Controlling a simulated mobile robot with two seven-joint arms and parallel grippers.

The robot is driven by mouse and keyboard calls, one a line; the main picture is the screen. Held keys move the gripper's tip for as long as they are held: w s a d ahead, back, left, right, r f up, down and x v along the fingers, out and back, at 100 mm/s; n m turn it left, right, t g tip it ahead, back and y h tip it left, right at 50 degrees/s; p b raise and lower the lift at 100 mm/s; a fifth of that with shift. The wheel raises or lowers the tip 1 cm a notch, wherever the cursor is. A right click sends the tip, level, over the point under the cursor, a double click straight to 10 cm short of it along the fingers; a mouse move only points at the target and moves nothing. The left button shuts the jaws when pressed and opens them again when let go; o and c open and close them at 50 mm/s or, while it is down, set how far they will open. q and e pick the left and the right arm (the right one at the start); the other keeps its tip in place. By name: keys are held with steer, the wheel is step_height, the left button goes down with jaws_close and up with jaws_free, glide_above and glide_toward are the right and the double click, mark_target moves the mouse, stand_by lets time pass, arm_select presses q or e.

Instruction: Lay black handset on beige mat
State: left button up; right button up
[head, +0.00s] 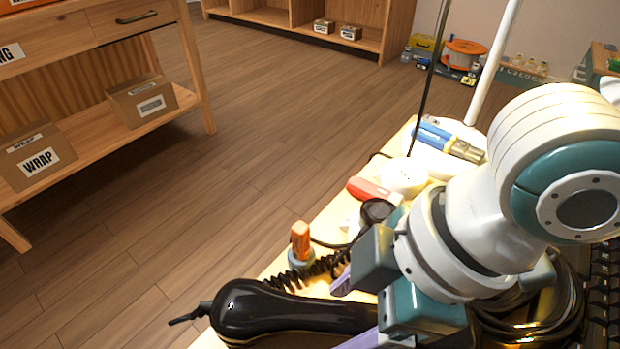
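The black handset (262,308) is at the bottom of the head view, its rounded end out to the left past the tabletop's edge. A coiled black cord (305,272) runs behind it. My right gripper (356,312) comes in from the right, with one purple finger on each side of the handset's grip. Whether the fingers press on it, and whether it is raised off the table, I cannot tell. The handset's right end is hidden by the gripper. I cannot make out a beige mat apart from the pale yellow tabletop (322,222). My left gripper is not in view.
An orange-topped item (300,240), a red item (367,189), a white rounded item (402,176) and a blue cylinder (440,139) crowd the table behind my gripper. Looped black cable (540,330) lies at right. A wooden shelf unit (85,125) stands at left, across open floor.

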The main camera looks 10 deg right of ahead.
steer(key=shift+r, duration=0.1)
steer(key=p+v, duration=0.5)
steer(key=v, duration=0.7)
steer(key=a+m+t, duration=0.2)
steer(key=a+m, duration=0.1)
steer(key=a, duration=0.1)
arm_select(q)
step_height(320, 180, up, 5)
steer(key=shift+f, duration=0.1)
arm_select(e)
steer(key=s+d+f+m+h, duration=0.3)
steer(key=s+d+m, duration=0.3)
steer(key=d+m, duration=0.2)
steer(key=shift+s+d+m+h, duration=0.25)
steer(key=shift+d+m+h, duration=0.2)
steer(key=shift+d, duration=0.7)
steer(key=shift+r, duration=0.1)
